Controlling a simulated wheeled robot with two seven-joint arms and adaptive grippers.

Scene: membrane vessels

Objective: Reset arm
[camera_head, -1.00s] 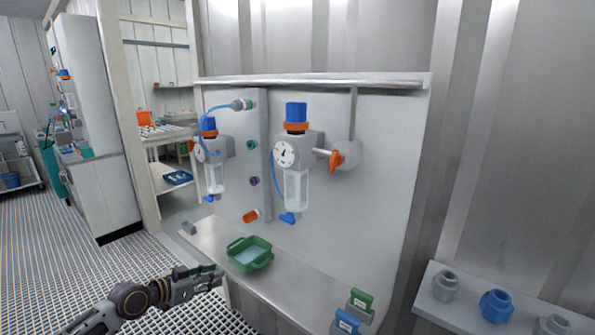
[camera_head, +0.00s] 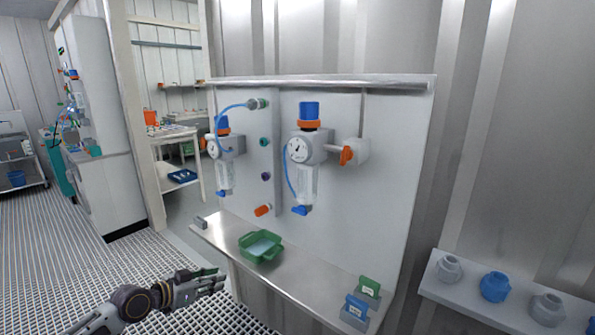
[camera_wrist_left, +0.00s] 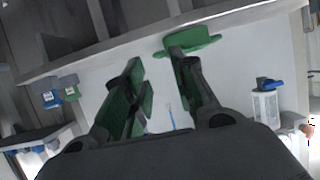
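My left gripper (camera_head: 208,284) reaches in from the lower left of the head view, over the grated floor and in front of the bench shelf. It touches nothing that I can see. In the left wrist view its two green-padded fingers (camera_wrist_left: 160,85) stand apart with nothing held between them. My right arm and gripper are not in view.
A steel shelf (camera_head: 222,236) below the wall panel holds a green tray (camera_head: 261,247) and green and blue labelled blocks (camera_head: 369,287). Two gauged vessels (camera_head: 307,165) hang on the panel. A right-hand ledge (camera_head: 432,287) carries grey and blue fittings. Grated floor at left is clear.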

